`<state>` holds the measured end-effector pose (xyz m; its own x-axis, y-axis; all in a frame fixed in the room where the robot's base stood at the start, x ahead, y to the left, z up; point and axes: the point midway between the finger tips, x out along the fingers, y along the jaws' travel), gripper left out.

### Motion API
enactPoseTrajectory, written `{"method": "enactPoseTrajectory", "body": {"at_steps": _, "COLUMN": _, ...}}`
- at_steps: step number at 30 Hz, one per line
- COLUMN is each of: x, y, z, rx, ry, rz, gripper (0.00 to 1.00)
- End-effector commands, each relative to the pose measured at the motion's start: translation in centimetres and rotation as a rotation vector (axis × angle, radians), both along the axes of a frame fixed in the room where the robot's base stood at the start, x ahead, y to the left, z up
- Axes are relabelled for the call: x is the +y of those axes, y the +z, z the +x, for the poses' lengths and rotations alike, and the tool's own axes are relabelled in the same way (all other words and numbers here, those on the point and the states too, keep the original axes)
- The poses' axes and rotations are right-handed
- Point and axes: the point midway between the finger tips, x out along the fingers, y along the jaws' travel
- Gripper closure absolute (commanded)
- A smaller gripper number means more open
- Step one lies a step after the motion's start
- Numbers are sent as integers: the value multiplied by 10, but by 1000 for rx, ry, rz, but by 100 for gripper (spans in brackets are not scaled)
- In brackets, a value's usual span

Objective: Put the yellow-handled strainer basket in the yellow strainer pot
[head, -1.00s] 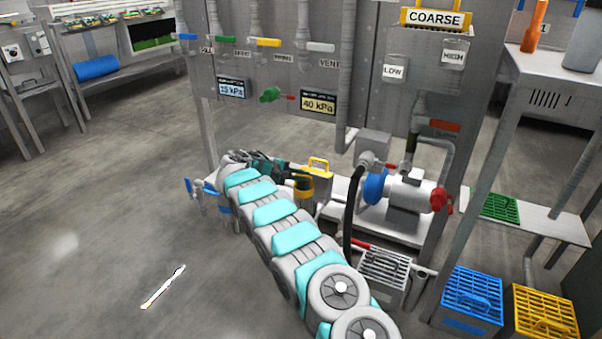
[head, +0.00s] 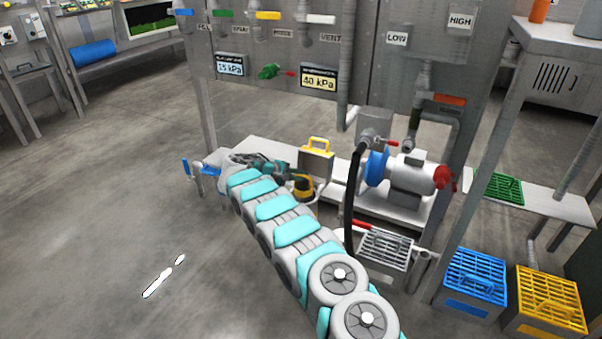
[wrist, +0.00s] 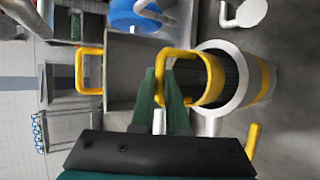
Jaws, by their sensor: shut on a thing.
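My gripper (wrist: 163,100) is shut on the yellow handle of the strainer basket (wrist: 213,80). The basket's yellow rim lies across the mouth of the strainer pot (wrist: 262,82), a grey cylinder with a yellow band. The basket looks at least partly within the pot's grey rim; how deep it sits I cannot tell. In the head view, my gripper (head: 278,168) is beside the yellow-banded pot (head: 303,188) on the low shelf. My arm and gripper hide much of the basket there.
A grey box with a yellow handle (head: 317,160) stands just behind the pot. The blue-and-grey pump (head: 400,178) and a black hose (head: 352,200) are to the right. Blue (head: 474,284) and yellow (head: 544,300) crates stand at lower right.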

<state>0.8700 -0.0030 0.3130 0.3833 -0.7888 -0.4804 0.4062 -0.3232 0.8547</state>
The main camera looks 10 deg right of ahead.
Motion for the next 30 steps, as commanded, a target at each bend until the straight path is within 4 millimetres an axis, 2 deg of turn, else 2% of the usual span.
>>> {"method": "enactPoseTrajectory", "body": {"at_steps": 3, "x": 0, "y": -14, "z": 0, "rx": 0, "ry": 0, "rz": 0, "gripper": 100}}
{"method": "enactPoseTrajectory", "body": {"at_steps": 12, "x": 0, "y": -37, "z": 0, "rx": 1, "ry": 0, "rz": 0, "gripper": 100}}
{"method": "enactPoseTrajectory", "body": {"at_steps": 18, "x": 0, "y": -43, "z": 0, "rx": 0, "ry": 0, "rz": 0, "gripper": 100}}
{"method": "enactPoseTrajectory", "body": {"at_steps": 30, "x": 0, "y": -44, "z": 0, "rx": 0, "ry": 0, "rz": 0, "gripper": 100}}
